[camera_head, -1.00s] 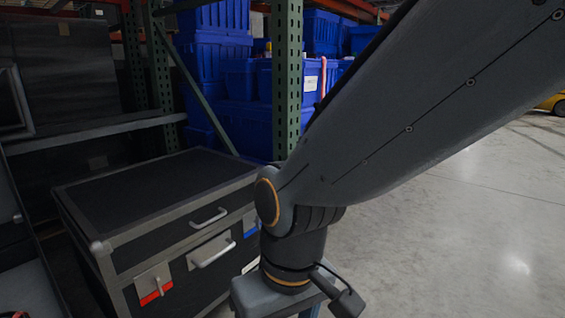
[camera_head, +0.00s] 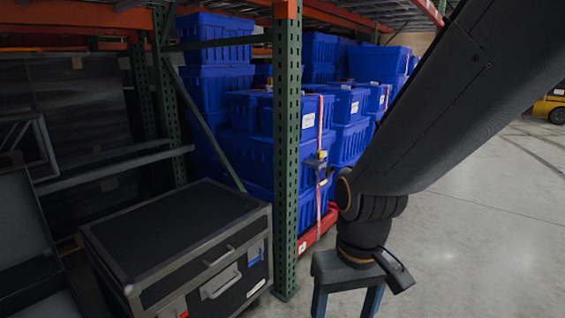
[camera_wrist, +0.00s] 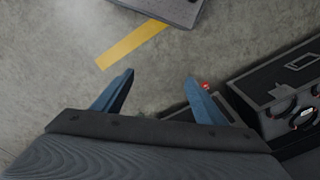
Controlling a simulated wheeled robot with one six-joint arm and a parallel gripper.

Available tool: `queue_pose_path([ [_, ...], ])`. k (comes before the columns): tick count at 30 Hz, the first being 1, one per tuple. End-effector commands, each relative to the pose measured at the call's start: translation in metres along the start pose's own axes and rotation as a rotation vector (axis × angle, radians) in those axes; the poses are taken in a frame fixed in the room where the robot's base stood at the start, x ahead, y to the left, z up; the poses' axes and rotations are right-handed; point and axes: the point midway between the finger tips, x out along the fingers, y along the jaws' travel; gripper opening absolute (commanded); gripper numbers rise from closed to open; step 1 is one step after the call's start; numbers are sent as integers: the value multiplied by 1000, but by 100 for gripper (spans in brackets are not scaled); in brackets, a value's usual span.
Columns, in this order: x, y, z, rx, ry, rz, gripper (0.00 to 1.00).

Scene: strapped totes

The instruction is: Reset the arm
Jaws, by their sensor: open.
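My gripper (camera_wrist: 160,82) is open in the wrist view, its two blue fingers well apart with nothing between them but grey floor. In the head view my gripper (camera_head: 346,300) hangs at the lower middle, its fingers pointing down and cut off by the picture's bottom edge. My arm reaches down to it from the upper right. The gripper is in front of and to the right of a green rack post, apart from it as far as I can tell.
A black case (camera_head: 180,240) stands at lower left, beside the green rack post (camera_head: 287,150). Blue totes (camera_head: 215,90) are stacked behind, some with a pinkish strap (camera_head: 320,130). Open concrete floor (camera_head: 480,230) lies to the right. A yellow floor stripe (camera_wrist: 132,44) shows in the wrist view.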

Motion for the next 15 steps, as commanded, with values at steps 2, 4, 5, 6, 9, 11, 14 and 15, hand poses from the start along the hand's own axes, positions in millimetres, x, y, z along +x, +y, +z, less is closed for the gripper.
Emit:
queue_pose_path([
  [2, -25, 12, 6, 36, -4, 6, 66],
  [4, -39, 22, 10, 65, -7, 11, 66],
  [5, -45, 26, 12, 77, -8, 13, 66],
  [6, -53, 32, 14, 92, -10, 16, 66],
  [9, -72, 46, 21, 131, -14, 23, 66],
  [11, -82, 54, 24, 153, -15, 26, 66],
  [14, -94, 64, 30, 181, -18, 30, 66],
  [15, -98, 68, 31, 189, -19, 31, 66],
])
